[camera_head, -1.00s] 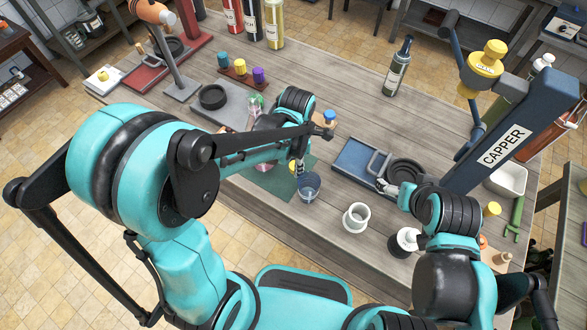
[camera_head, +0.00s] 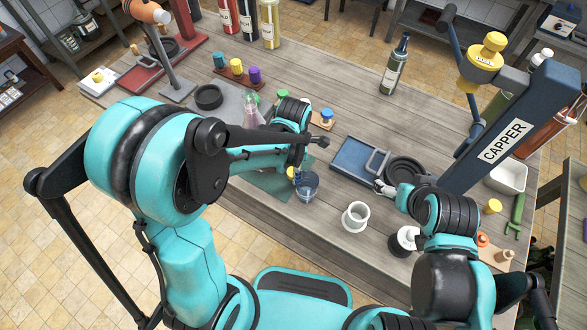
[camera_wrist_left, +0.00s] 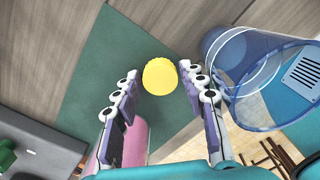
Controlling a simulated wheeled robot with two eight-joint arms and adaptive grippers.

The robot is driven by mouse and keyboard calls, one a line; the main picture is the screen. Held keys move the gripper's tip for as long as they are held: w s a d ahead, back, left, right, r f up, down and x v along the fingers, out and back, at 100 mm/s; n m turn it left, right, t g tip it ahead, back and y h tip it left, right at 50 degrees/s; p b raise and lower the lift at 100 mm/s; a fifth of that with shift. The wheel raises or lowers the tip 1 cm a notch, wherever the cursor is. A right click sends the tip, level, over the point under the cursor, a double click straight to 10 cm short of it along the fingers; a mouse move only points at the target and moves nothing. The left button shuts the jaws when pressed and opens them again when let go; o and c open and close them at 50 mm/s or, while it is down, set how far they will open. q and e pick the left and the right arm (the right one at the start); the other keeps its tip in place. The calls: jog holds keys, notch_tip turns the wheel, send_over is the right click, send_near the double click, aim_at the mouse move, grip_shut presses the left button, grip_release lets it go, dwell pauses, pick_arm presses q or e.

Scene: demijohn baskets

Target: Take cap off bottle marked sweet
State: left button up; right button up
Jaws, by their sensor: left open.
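A yellow cap (camera_wrist_left: 160,76) lies between the spread fingers of my left gripper (camera_wrist_left: 166,97) in the left wrist view, apart from both. In the head view the yellow cap (camera_head: 291,173) shows beside my left gripper (camera_head: 297,167), partly hidden by the arm. A pink body (camera_wrist_left: 130,143) shows behind the left finger; whether the cap sits on it I cannot tell. No label reading sweet is legible. A green mat (camera_wrist_left: 105,75) lies underneath. My right gripper (camera_head: 384,188) is at the handle of the blue tray by the capper; its fingers are too small to judge.
A clear blue cup (camera_head: 306,186) stands close beside the left gripper. A white cup (camera_head: 355,217) is nearer the front edge. The capper (camera_head: 505,140) rises at right. A pinkish clear flask (camera_head: 251,112) and a cap rack (camera_head: 238,75) stand behind the left arm.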

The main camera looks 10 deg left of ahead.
pick_arm(q)
jog(key=shift+r, duration=0.35)
notch_tip(320, 180, up, 11)
jog(key=p, duration=0.4)
jog(key=s+a+r+m+t, duration=0.3)
jog(key=s+a+m+t, duration=0.1)
jog(key=m, duration=0.8)
jog(key=s+a+r+m+t, duration=0.3)
jog(key=s+a+r+m, duration=0.1)
jog(key=m, duration=0.7)
jog(key=shift+m, duration=0.4)
jog(key=f+b, duration=0.5)
jog(key=shift+s+a+f, duration=0.1)
jog(key=shift+a+f, duration=0.1)
